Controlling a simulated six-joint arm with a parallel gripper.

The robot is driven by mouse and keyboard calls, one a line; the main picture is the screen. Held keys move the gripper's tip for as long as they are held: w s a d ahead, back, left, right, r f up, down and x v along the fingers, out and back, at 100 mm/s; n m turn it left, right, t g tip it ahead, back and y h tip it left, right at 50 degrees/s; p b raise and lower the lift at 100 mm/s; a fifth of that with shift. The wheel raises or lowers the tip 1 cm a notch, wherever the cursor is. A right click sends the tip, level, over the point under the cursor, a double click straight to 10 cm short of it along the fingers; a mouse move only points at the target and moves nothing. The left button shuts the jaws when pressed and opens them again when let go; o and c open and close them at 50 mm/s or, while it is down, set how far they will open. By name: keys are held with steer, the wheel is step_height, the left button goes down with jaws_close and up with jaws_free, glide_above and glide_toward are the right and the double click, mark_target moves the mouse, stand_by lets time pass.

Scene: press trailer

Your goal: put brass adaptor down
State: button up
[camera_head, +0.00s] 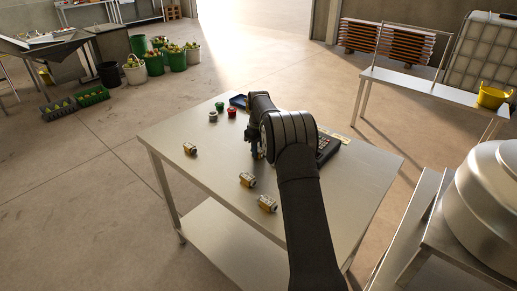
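Three short brass adaptors lie on the steel table (172,130). One brass adaptor (190,148) is near the left edge. A second brass adaptor (247,180) and a third brass adaptor (267,203) lie close together nearer the front. My arm reaches over the table from the front right. My gripper (257,153) points down near the middle of the table, behind the two front adaptors. Its fingers are small and dark here, and my wrist partly hides them. I cannot tell whether they hold anything.
Small red, green and white-topped items (220,107) stand at the table's back left, by a blue tray (238,101). A dark keypad device (326,148) sits right of my wrist, partly hidden. A large steel vessel (490,200) stands at right.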

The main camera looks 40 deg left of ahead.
mark_target(259, 149)
steer(key=o, duration=0.4)
step_height(259, 149, up, 11)
steer(key=shift+r, duration=0.2)
steer(key=o, duration=0.4)
steer(key=shift+r, duration=0.45)
